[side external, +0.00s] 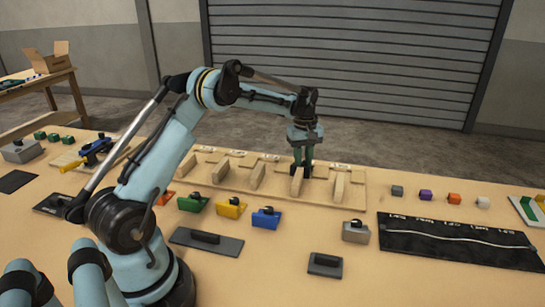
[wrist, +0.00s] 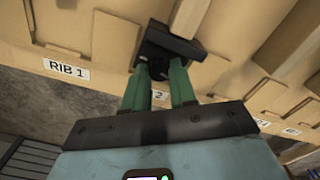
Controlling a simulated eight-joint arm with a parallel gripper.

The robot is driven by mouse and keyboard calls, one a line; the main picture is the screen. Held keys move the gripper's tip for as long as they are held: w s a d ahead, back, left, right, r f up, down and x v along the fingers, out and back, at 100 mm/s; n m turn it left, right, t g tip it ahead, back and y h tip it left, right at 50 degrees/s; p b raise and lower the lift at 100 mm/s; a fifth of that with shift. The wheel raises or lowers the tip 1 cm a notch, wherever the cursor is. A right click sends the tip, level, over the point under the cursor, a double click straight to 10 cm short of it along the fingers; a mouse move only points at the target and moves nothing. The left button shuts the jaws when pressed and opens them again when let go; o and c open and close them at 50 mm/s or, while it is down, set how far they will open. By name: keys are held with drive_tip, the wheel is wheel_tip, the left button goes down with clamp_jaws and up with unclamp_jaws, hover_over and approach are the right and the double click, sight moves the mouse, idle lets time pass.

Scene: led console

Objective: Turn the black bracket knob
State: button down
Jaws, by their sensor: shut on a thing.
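The black bracket (wrist: 178,40) sits against a wooden rib in the wrist view, with its dark round knob (wrist: 154,64) facing my gripper. My gripper (wrist: 159,74) has its two green fingers on either side of the knob and is shut on it. The fingers partly cover the knob and the rib label behind them. In the side external view my gripper (side external: 302,168) points down at the wooden rib board (side external: 340,200), among the upright ribs. There the bracket and knob are too small and dark to tell apart from the fingers.
Other ribs stand close on both sides of my gripper. In front are the green (side external: 193,203), yellow (side external: 231,208), blue (side external: 266,218) and grey (side external: 355,231) blocks with black knobs. A black strip mat (side external: 455,240) lies right, with small cubes behind it. Dark pads (side external: 207,240) lie nearer.

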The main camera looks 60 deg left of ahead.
drive_tip(key=m, duration=0.4)
drive_tip(key=shift+m, duration=0.3)
drive_tip(key=m, duration=0.3)
drive_tip(key=shift+m, duration=0.3)
drive_tip(key=m, duration=0.4)
drive_tip(key=shift+m, duration=0.3)
drive_tip(key=m, duration=0.3)
drive_tip(key=shift+m, duration=0.3)
drive_tip(key=m, duration=0.8)
drive_tip(key=shift+m, duration=0.3)
drive_tip(key=m, duration=0.4)
drive_tip(key=shift+m, duration=2.2)
